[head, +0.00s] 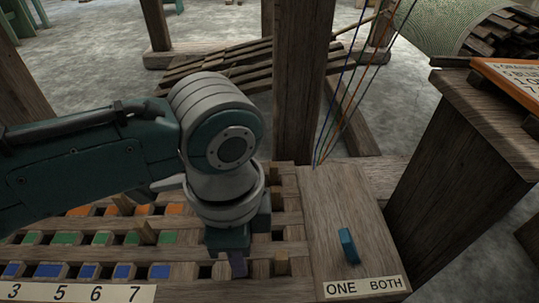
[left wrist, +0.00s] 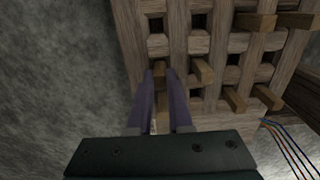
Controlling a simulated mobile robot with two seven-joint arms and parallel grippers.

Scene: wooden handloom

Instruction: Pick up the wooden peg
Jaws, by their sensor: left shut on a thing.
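My left gripper (head: 238,265) reaches down over the slotted wooden grid (head: 290,232) in the head view, and the wrist hides most of what is under it. In the left wrist view, its two purple fingers (left wrist: 163,92) are shut on a wooden peg (left wrist: 160,72) that stands at the grid. Only the peg's end shows between the fingers, and I cannot tell how deep it sits. My right gripper is not in view.
Other wooden pegs (head: 145,232) stand in the grid, including one close by (left wrist: 203,72). A board with a blue lever (head: 348,245) marked ONE and BOTH lies to the right. A thick post (head: 300,90) and coloured threads (head: 350,95) rise behind.

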